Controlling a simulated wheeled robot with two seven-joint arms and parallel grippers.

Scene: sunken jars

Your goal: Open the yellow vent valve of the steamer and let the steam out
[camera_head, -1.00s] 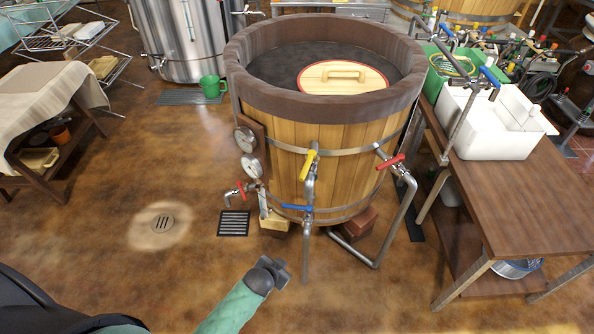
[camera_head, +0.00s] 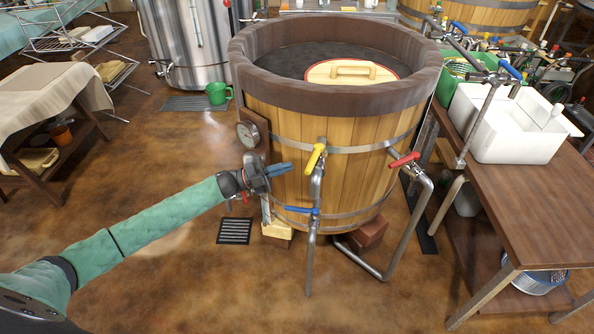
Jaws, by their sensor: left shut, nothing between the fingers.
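The steamer is a large round wooden tub (camera_head: 345,120) with a dark rim and metal hoops. The yellow vent valve handle (camera_head: 315,158) sits on top of a vertical metal pipe at the tub's front, tilted up to the right. My left gripper (camera_head: 288,168) is shut and empty, just left of the yellow handle and apart from it in the picture. A blue handle (camera_head: 297,210) is lower on the same pipework, and a red handle (camera_head: 404,160) is to the right. No steam shows. My right gripper is not in view.
A bent metal pipe (camera_head: 425,220) stands below the red handle. A gauge (camera_head: 248,135) is on the tub's left side. A wooden table (camera_head: 530,205) with a white sink (camera_head: 510,130) stands close on the right. The floor in front is clear.

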